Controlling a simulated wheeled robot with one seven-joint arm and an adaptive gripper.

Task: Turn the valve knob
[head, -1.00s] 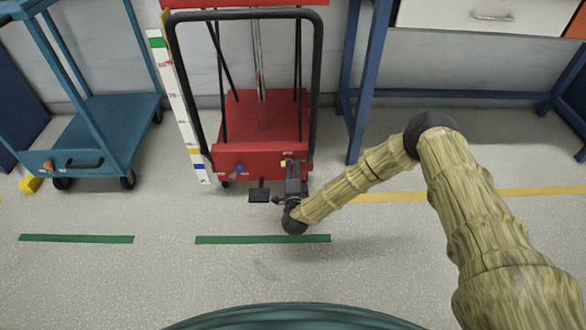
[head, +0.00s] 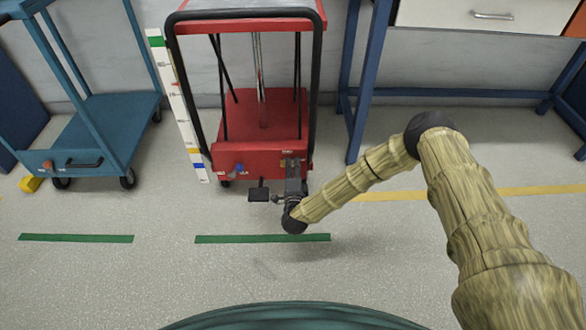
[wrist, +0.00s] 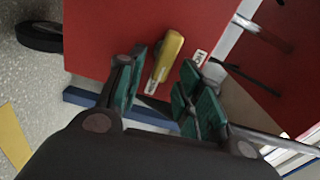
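A yellow lever-like knob (wrist: 165,58) with a small white label beside it sits on the red cart's front panel (wrist: 105,45) in the wrist view. I take it for the valve knob. My gripper (wrist: 160,82) is open, with its green-padded fingers on either side of the knob. Red shows between the knob and the left finger; the right finger is close to it, and contact is unclear. In the head view my gripper (head: 292,180) is at the right end of the panel (head: 235,160), largely hiding the knob.
The red cart's top platform (head: 245,20) is above its base. A measuring strip (head: 177,95) stands beside the cart. A blue trolley (head: 110,120) is left; a blue bench leg (head: 360,110) is right.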

